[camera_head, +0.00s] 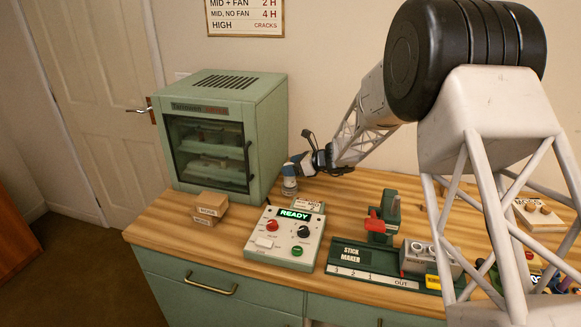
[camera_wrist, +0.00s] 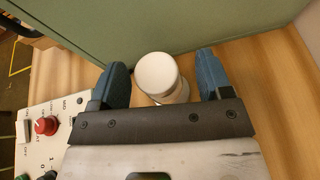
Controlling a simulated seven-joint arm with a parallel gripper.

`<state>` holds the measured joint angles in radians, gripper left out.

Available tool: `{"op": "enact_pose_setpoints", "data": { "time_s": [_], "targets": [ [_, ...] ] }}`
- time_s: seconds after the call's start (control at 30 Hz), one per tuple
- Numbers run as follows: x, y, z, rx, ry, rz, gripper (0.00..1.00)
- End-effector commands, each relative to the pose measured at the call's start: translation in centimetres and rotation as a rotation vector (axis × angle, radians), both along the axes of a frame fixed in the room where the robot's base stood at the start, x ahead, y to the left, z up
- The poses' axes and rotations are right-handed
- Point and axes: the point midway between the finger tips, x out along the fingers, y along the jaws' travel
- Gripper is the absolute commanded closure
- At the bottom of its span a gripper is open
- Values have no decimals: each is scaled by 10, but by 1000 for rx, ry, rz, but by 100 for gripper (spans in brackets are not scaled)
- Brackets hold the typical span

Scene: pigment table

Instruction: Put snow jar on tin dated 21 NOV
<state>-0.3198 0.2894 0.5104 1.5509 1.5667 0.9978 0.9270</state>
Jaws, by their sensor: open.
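A small jar with a whitish lid (camera_wrist: 156,72) stands upright on the table, between the two blue fingers of my gripper (camera_wrist: 163,76), with gaps on both sides. In the head view, the jar (camera_head: 289,187) is beside the green oven's front right corner, and my gripper (camera_head: 296,168) is over its top. My gripper is open. No name can be read on the jar. Two small tan boxes, an upper one (camera_head: 211,203) and a lower one (camera_head: 203,220), are stacked left of the control box. They may be the tins, but their labels are too small to read.
The green oven (camera_head: 266,140) stands close behind the jar. A control box (camera_head: 283,238) showing READY is in front, with a small labelled item (camera_head: 308,206) behind it. The green stick maker (camera_head: 352,258) is to the right.

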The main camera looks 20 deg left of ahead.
Motion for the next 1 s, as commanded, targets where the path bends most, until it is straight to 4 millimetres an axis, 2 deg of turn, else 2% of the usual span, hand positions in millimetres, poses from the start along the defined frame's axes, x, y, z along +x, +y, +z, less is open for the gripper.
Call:
{"op": "enact_pose_setpoints", "data": {
  "time_s": [0.7, 1.0],
  "targets": [
    [-9, -90, 38, 1, 0, -2, 28],
    [-12, -103, 43, 0, 0, 1, 28]
  ]
}}
